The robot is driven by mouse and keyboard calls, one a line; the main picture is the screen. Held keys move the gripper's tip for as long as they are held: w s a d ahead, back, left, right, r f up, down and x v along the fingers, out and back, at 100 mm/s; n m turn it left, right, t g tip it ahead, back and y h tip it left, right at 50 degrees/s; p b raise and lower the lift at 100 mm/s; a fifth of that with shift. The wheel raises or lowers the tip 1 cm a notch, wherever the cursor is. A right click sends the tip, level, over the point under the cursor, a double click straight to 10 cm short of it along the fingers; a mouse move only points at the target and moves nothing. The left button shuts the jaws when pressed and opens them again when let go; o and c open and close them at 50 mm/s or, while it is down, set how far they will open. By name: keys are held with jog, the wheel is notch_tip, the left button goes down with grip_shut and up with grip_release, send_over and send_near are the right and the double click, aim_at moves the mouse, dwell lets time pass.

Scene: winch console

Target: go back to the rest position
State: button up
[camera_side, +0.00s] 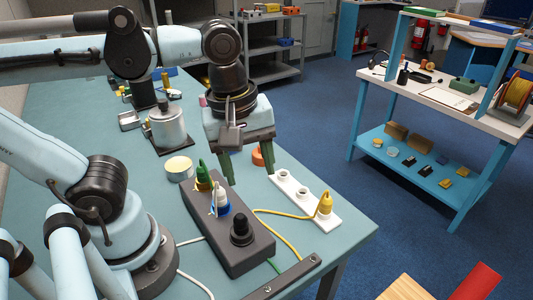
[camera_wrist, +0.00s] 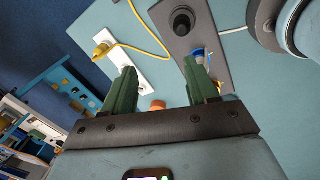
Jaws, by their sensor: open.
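My gripper (camera_side: 248,168) is open and empty, pointing down above the bench between the grey console and the white socket strip. In the wrist view its two green fingers (camera_wrist: 160,68) stand well apart with nothing between them. The dark grey console (camera_side: 247,258) carries a green-and-yellow plug (camera_side: 203,179), a blue-and-white plug (camera_side: 219,203) and a black knob (camera_side: 241,230). The white strip (camera_side: 318,214) has open sockets and a yellow plug (camera_side: 325,204) at its near end, with a yellow cable. In the wrist view the green plug is hidden.
An orange round piece (camera_side: 260,156) and a pale yellow-topped tin (camera_side: 179,168) lie near my gripper. A metal cylinder (camera_side: 167,126) stands farther back. A dark bar (camera_side: 284,277) lies at the bench's front edge. The teal bench (camera_side: 100,150) is fairly clear at left.

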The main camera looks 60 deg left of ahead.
jog(key=w+a+f+m+t, duration=0.3)
jog(key=w+a+m+t, duration=0.2)
jog(key=m, duration=0.9)
jog(key=shift+w+a+f+t, duration=0.3)
jog(key=shift+w+a+f, duration=0.05)
jog(key=shift+w+a, duration=0.65)
